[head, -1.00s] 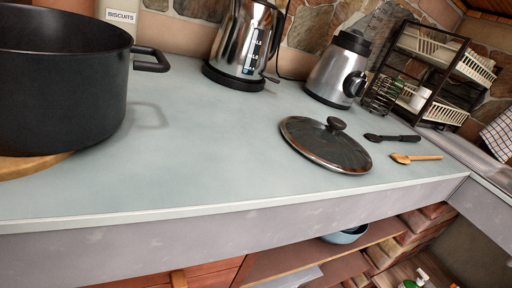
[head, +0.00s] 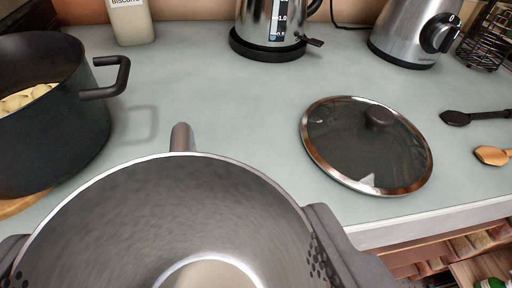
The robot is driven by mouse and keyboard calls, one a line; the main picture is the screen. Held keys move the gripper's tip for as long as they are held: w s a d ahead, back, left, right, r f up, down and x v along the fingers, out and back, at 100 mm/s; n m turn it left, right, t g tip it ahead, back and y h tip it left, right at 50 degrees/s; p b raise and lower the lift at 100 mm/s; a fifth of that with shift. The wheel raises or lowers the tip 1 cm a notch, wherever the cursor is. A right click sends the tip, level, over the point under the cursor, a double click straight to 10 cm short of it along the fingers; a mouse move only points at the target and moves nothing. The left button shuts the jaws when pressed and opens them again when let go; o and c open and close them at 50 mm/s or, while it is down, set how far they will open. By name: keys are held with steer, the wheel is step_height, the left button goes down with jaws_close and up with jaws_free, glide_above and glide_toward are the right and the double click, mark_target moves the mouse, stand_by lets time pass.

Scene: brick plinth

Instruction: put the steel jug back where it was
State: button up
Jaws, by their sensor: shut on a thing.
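The steel jug (head: 150,215) fills the bottom of the head view, close to the camera. I look down into its wide grey mouth and see a pale round patch at the bottom. Its handle (head: 181,138) sticks out on the far side, toward the back of the counter. My gripper (head: 178,255) is shut on the jug, with a dark finger on its left and right sides. The jug's lower outside is hidden, so I cannot tell whether its base touches anything.
A black pot (head: 55,130) with pale food stands left. A glass lid (head: 365,145) lies right of the jug, near the counter's front edge. A kettle (head: 272,28), a biscuits jar (head: 131,22) and a blender base (head: 410,35) stand behind. The middle counter (head: 230,110) is clear.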

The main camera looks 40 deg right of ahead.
mark_target(220, 176)
steer(key=d+r+b+x, duration=0.1)
steer(key=b+x, duration=0.1)
steer(key=x, duration=1.4)
steer(key=shift+d+r, duration=0.2)
steer(key=shift+d, duration=0.2)
steer(key=shift+f+b, duration=0.15)
steer(key=shift+b, duration=0.2)
steer(key=o, duration=1.5)
steer(key=p+v, duration=0.1)
steer(key=v, duration=1.1)
steer(key=shift+s+p, duration=0.1)
steer(key=shift+p, duration=0.25)
